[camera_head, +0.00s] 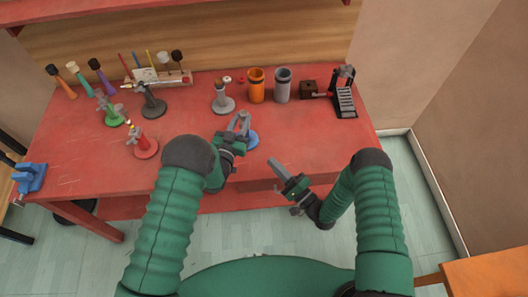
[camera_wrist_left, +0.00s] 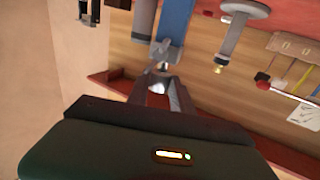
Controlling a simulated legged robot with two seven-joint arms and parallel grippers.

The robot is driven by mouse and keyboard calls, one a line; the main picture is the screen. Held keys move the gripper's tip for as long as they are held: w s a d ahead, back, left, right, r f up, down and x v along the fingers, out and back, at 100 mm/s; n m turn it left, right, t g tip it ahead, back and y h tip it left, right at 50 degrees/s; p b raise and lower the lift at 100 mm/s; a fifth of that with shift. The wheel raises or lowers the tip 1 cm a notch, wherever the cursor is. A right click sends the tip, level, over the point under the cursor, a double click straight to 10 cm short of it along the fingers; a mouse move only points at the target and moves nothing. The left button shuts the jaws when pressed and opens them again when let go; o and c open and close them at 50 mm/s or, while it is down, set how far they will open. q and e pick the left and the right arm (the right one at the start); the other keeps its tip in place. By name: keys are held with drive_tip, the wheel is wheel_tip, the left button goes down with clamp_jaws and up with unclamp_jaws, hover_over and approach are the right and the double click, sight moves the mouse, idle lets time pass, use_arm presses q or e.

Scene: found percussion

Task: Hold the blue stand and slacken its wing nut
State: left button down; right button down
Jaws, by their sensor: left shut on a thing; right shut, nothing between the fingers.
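The blue stand shows as a round blue base (camera_head: 252,139) near the front of the red table, with its upper part hidden by my left gripper (camera_head: 244,122). In the left wrist view its blue post (camera_wrist_left: 176,22) comes down from the top, with a small silvery winged part (camera_wrist_left: 160,49), likely the wing nut, beside it. My left gripper (camera_wrist_left: 161,78) is shut on the blue stand near that part; the exact grip is hard to make out.
Grey (camera_head: 223,105), green (camera_head: 112,121), dark (camera_head: 152,106) and red (camera_head: 146,148) stands occupy the table. Orange (camera_head: 256,91) and grey cups (camera_head: 282,90) stand behind. A black device (camera_head: 345,98) is at right. The table's right front is clear.

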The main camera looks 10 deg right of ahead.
use_arm(q)
drive_tip(key=shift+a, duration=0.1)
use_arm(e)
drive_tip(key=shift+s+d, duration=0.15)
use_arm(q)
drive_tip(key=c, duration=1.1)
unclamp_jaws()
drive_tip(key=shift+o, duration=0.2)
